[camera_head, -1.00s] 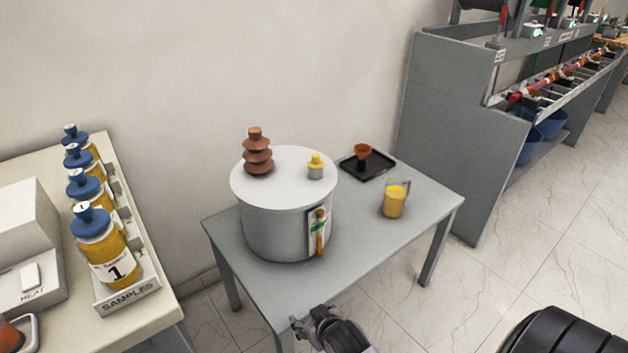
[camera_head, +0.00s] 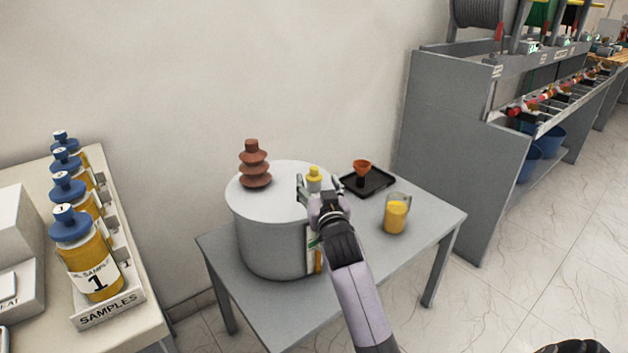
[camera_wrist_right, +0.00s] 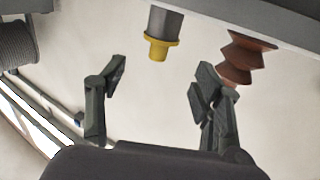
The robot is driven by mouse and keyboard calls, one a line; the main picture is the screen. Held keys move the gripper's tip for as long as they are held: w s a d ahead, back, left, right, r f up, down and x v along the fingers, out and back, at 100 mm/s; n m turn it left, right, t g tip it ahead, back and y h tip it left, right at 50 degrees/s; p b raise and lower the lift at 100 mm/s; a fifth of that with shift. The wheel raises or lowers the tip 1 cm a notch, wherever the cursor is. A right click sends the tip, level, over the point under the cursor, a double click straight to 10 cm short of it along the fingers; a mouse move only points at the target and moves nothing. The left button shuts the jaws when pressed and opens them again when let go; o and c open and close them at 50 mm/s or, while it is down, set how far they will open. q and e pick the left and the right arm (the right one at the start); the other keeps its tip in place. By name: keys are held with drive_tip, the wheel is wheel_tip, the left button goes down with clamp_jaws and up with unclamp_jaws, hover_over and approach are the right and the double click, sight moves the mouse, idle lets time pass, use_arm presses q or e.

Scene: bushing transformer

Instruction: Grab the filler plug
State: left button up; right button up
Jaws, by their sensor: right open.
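The filler plug (camera_head: 314,174) is yellow and sits on a short grey neck on top of the grey cylindrical transformer tank (camera_head: 262,235). My right gripper (camera_head: 318,190) is open at the near side of the plug, its fingers spread to either side of it in the head view. In the right wrist view, upside down, the yellow plug (camera_wrist_right: 157,48) hangs from its grey neck, beyond and between the open fingertips of the right gripper (camera_wrist_right: 160,80). Nothing is between the fingers' pads. My left gripper is not in view.
A brown ribbed bushing (camera_head: 254,165) stands on the lid left of the plug. A black tray (camera_head: 380,184) with an orange funnel (camera_head: 362,169) and a jug of yellow liquid (camera_head: 396,215) stand on the grey table (camera_head: 424,218) to the right. Sample bottles (camera_head: 85,255) stand far left.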

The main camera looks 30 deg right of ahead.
sight(315, 173)
drive_tip(key=shift+f+b+x, duration=0.2)
drive_tip(key=shift+b+x, duration=0.2)
drive_tip(key=shift+x, duration=3.2)
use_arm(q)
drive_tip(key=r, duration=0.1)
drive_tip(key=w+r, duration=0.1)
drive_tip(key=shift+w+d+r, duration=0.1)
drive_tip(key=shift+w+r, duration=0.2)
use_arm(e)
drive_tip(key=shift+d, duration=0.1)
drive_tip(key=shift+s, duration=0.1)
drive_tip(key=c, duration=1.4)
